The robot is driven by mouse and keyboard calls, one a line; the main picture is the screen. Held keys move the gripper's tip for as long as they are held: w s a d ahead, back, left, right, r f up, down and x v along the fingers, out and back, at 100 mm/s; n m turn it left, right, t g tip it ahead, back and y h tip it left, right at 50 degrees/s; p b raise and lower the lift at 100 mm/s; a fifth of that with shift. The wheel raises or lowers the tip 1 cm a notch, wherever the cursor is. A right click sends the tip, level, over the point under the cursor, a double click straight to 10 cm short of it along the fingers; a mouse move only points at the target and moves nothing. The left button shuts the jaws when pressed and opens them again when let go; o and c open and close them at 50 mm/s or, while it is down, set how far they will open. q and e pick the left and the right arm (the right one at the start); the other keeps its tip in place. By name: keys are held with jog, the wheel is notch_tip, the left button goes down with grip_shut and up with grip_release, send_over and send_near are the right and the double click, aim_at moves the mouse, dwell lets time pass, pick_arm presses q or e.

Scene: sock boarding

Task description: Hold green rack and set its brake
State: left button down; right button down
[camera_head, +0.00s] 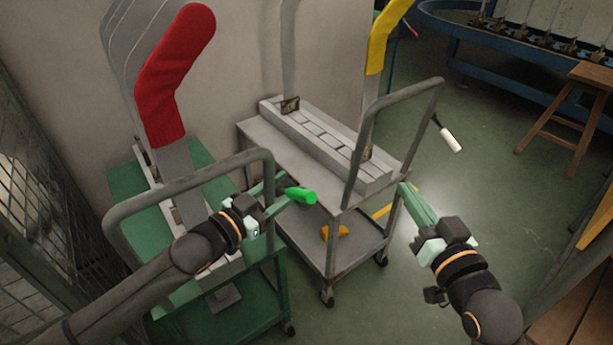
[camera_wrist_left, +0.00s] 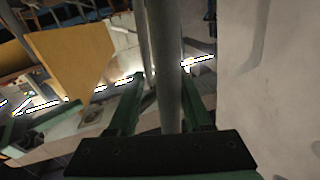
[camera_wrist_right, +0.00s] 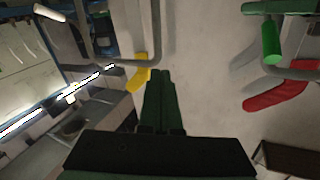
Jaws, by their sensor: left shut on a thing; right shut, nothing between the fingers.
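The green rack (camera_head: 265,300) stands at the left, with a grey tube handle (camera_head: 190,181) and a red sock (camera_head: 178,80) on one of its boards. My left gripper (camera_head: 274,192) is shut on the handle's right upright; the grey tube (camera_wrist_left: 166,70) runs between its fingers in the left wrist view. The brake lever's green grip (camera_head: 301,195) sticks out just right of my left gripper; it also shows in the right wrist view (camera_wrist_right: 271,42). My right gripper (camera_head: 406,188) is shut and empty, well to the right of the lever, over the floor.
A grey rack (camera_head: 335,222) with a yellow sock (camera_head: 385,38) and a white-gripped lever (camera_head: 450,140) stands right of the green rack, by the wall. A wooden stool (camera_head: 592,75) is at the far right. Mesh fencing (camera_head: 35,165) borders the left. Floor between is open.

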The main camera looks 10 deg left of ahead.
jog(key=w+a+r+n+g+y, duration=0.2)
jog(key=a+r+g, duration=0.4)
jog(key=a, duration=0.3)
jog(key=s+a+r+n+g+h, duration=0.2)
jog(key=s+a+r+n+g, duration=0.1)
jog(key=s+r, duration=0.3)
jog(key=shift+a+r+g+h, duration=0.2)
jog(key=shift+r+g+h, duration=0.1)
jog(key=shift+g, duration=0.6)
send_over(295, 193)
jog(key=w+d, duration=0.1)
jog(key=w, duration=0.1)
notch_tip(295, 193, down, 7)
jog(key=shift+s+d+f, duration=0.2)
jog(key=shift+s+f, duration=0.1)
jog(key=shift+f, duration=0.3)
jog(key=shift+s+d+f, duration=0.15)
jog(key=shift+s+f, duration=0.1)
jog(key=shift+f, duration=0.3)
jog(key=shift+s+d+f, duration=0.15)
jog(key=shift+s+f, duration=0.2)
jog(key=shift+f, duration=0.25)
